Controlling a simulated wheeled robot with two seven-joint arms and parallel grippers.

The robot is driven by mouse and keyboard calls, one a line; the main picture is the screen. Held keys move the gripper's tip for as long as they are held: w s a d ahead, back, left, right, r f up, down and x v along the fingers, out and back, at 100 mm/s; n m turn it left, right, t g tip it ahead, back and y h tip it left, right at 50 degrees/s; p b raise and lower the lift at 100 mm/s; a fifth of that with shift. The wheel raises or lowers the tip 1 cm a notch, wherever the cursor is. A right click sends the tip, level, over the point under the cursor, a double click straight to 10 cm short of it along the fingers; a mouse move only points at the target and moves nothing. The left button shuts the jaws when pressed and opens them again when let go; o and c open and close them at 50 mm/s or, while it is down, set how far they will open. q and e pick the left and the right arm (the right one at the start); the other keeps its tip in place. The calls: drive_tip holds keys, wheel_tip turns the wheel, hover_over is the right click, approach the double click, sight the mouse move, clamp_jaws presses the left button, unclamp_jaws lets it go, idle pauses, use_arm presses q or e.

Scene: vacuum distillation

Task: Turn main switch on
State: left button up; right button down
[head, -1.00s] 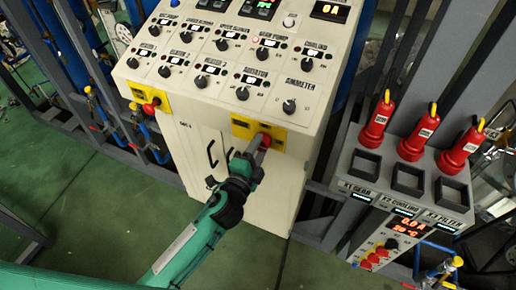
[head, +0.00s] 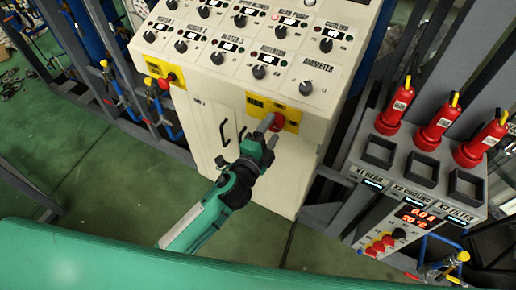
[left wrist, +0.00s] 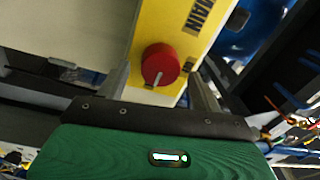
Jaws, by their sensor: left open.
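The main switch is a red round knob (head: 277,121) on a yellow plate (head: 257,104) on the front of the cream control cabinet. In the left wrist view the red knob (left wrist: 160,65), with a pale line across its face, sits beside the printed word MAIN. My left gripper (head: 269,131) is open, its fingertips close to the knob. In the left wrist view the fingers of my left gripper (left wrist: 161,88) stand on either side of the knob, with visible gaps. I cannot tell whether either finger touches it. My right gripper is not in view.
A second red knob (head: 165,82) is on another yellow plate at the cabinet's left. Black dials (head: 260,71) cover the sloped panel above. A grey rack with red plugs (head: 392,112) stands at the right. Green floor (head: 60,150) is clear at the left.

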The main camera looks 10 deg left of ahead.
use_arm(q)
drive_tip(key=b+v, duration=0.4)
drive_tip(key=v, duration=0.8)
drive_tip(key=shift+s+a+f, duration=0.15)
drive_tip(key=shift+s+a, duration=0.05)
drive_tip(key=shift+s, duration=0.15)
